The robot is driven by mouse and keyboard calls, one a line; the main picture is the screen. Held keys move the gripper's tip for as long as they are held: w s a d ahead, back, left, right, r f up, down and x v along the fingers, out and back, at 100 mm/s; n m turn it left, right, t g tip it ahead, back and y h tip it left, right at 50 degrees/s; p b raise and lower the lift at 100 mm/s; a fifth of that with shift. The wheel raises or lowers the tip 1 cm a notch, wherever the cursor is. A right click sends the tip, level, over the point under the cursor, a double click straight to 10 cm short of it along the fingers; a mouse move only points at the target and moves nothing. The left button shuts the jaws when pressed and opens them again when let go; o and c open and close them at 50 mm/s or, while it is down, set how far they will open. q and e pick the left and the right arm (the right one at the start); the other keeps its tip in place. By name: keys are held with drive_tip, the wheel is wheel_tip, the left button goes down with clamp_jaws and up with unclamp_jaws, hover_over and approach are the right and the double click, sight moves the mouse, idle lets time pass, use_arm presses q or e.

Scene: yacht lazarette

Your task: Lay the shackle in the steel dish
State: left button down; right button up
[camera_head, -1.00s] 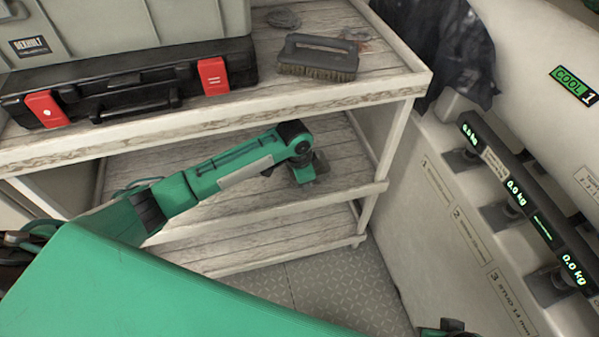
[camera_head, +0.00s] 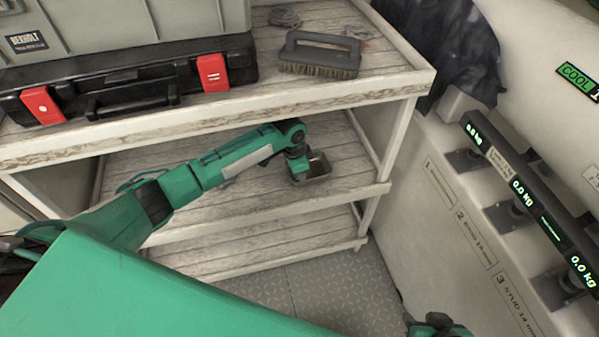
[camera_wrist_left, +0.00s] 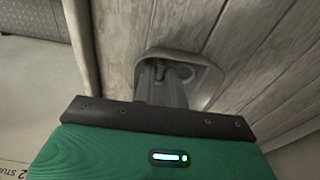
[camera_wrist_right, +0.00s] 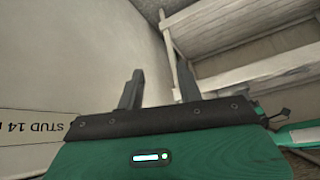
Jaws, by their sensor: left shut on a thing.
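The steel dish (camera_head: 319,166) sits on the middle wooden shelf of the rack, partly hidden by my left gripper in the head view. It shows in the left wrist view (camera_wrist_left: 207,78) as a shallow, rounded rectangular dish. My left gripper (camera_wrist_left: 163,72) points down over the dish and is shut on a small dark metal piece, seemingly the shackle (camera_wrist_left: 181,71), which shows at the fingertips within the dish's outline. I cannot tell whether the shackle touches the dish floor. My right gripper (camera_wrist_right: 160,78) is open and empty, away from the rack.
The top shelf (camera_head: 340,88) above my left arm holds a scrubbing brush (camera_head: 318,57), a black case (camera_head: 130,85) and a grey toolbox. A white panel with hooks and weight displays (camera_head: 525,195) stands at right. The middle shelf around the dish is mostly clear.

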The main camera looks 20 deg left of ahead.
use_arm(q)
drive_tip(key=shift+f, duration=0.1)
drive_tip(key=c, duration=1.7)
unclamp_jaws()
